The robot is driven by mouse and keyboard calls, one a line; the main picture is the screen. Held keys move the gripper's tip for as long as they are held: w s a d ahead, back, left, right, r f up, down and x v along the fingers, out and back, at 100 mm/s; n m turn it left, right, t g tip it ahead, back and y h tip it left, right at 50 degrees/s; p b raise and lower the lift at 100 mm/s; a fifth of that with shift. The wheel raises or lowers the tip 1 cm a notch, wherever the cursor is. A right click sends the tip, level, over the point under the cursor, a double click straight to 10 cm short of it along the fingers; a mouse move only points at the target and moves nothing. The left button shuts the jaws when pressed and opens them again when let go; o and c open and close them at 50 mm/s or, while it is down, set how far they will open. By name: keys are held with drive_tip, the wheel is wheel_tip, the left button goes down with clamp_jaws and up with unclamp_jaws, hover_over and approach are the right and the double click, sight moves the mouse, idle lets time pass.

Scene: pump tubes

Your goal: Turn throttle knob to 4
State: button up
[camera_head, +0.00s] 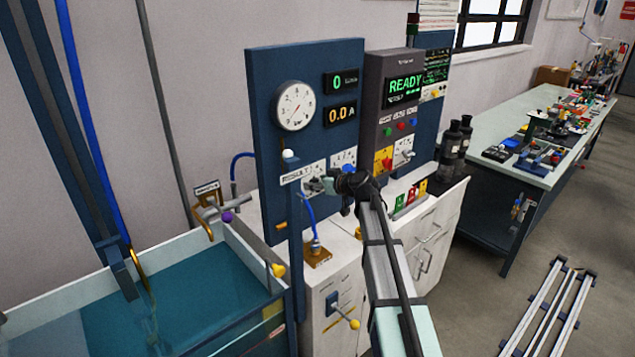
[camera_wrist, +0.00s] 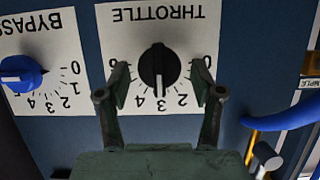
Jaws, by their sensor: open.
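The black throttle knob (camera_wrist: 159,69) is on a white plate marked THROTTLE (camera_wrist: 122,40), upside down in the wrist view. Its grip bar stands vertical in this view, with a pale pointer line at the lower end, close to the 3 at the bottom of the dial. The 4 lies just left of that. My gripper (camera_wrist: 159,88) is open, with one finger on each side of the knob and gaps between. The fingers cover parts of the scale. In the head view my gripper (camera_head: 349,186) is at the panel and partly covers the dial plates.
The blue bypass knob (camera_wrist: 21,74) is left of the throttle plate in the wrist view. A blue hose (camera_wrist: 285,113) runs at the right. The head view shows a round gauge (camera_head: 294,106), a READY screen (camera_head: 405,88) and a water tank (camera_head: 170,300).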

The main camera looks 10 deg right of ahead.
drive_tip(key=c, duration=1.1)
drive_tip(key=shift+f+b, duration=0.1)
drive_tip(key=shift+b, duration=0.3)
drive_tip(key=m+b, duration=0.1)
drive_tip(key=m+y+b, duration=0.1)
drive_tip(key=shift+w+d+f+g+b, duration=0.1)
drive_tip(key=shift+w+d+g+b, duration=0.1)
drive_tip(key=shift+g+b, duration=0.1)
drive_tip(key=shift+d+m+y+b, duration=0.1)
drive_tip(key=shift+m+y+b, duration=0.7)
drive_tip(key=shift+m+b, duration=0.3)
